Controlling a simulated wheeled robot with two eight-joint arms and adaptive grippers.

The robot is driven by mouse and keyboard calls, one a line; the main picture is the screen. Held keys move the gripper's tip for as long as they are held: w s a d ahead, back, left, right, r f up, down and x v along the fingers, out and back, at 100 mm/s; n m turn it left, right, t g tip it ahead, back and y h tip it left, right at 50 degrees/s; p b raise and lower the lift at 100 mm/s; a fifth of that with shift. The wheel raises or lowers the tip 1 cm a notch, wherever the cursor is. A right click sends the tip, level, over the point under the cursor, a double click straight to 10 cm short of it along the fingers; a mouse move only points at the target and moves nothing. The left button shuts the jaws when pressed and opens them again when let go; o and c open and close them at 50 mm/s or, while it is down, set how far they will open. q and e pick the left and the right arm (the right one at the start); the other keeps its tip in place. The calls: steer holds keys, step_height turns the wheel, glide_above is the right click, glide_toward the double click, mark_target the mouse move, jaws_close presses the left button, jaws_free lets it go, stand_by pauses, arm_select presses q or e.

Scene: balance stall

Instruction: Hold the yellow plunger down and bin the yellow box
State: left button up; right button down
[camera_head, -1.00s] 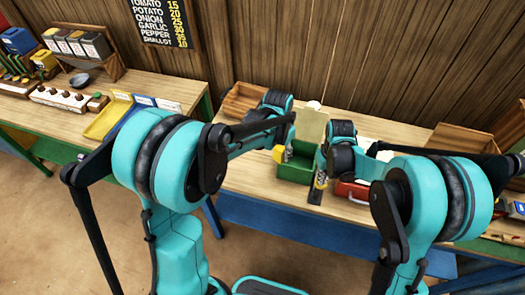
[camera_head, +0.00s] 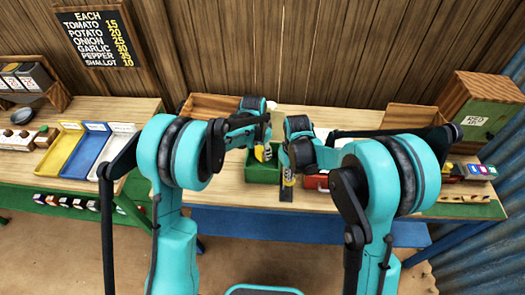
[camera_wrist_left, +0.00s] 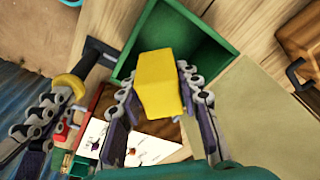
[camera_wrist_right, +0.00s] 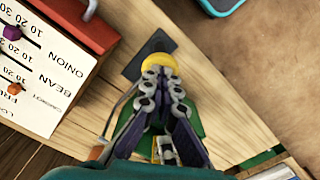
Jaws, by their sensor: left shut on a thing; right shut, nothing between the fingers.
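The yellow box (camera_wrist_left: 157,82) is clamped between the fingers of my left gripper (camera_head: 262,146). In the head view the yellow box (camera_head: 263,154) hangs over the open green bin (camera_head: 262,174); in the left wrist view the bin (camera_wrist_left: 222,47) lies below it. My right gripper (camera_wrist_right: 163,88) is shut and empty, its fingertips against the top of the yellow plunger (camera_wrist_right: 160,62). In the left wrist view the plunger's yellow (camera_wrist_left: 70,88) shows at the right gripper's tips.
A red box with a white printed face (camera_wrist_right: 50,62) stands close beside my right gripper. An olive panel (camera_wrist_left: 255,115) lies next to the bin. Wooden crates (camera_head: 208,106) stand behind. Coloured trays (camera_head: 88,150) lie on the left table.

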arm_select(q)
steer(key=shift+w+f, duration=0.1)
steer(key=shift+f, duration=0.05)
steer(key=o, duration=1.3)
steer(key=r, duration=0.4)
steer(key=s+a+r, duration=0.1)
steer(key=r, duration=0.7)
steer(key=shift+s+a, duration=0.15)
